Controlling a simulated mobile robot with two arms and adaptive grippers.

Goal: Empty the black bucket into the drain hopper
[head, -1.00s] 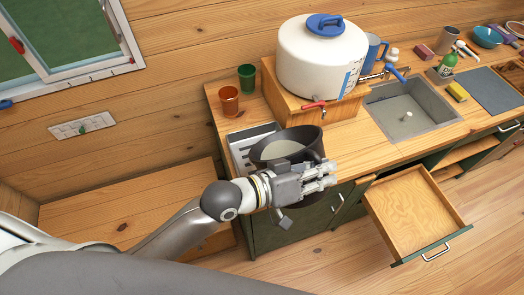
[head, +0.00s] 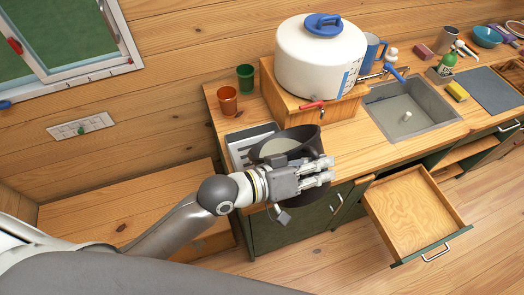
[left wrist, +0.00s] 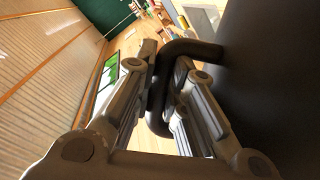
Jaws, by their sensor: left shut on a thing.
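The black bucket (head: 308,138) is at the counter's front left corner in the head view. Its mouth faces up, slightly tilted, and pale grey contents show inside. My left gripper (head: 322,170) is in front of the bucket. In the left wrist view the gripper (left wrist: 166,75) is shut around the bucket's black handle (left wrist: 190,48), with the dark bucket wall (left wrist: 275,75) at right. A pale metal tray-like piece (head: 238,143), possibly the drain hopper, lies partly hidden behind and left of the bucket. My right gripper is out of view.
A white tank (head: 315,65) stands on a wooden box behind the bucket. Orange (head: 228,100) and green (head: 245,77) cups stand at the back left. A sink (head: 415,108) is to the right. An open drawer (head: 412,210) juts out at front right.

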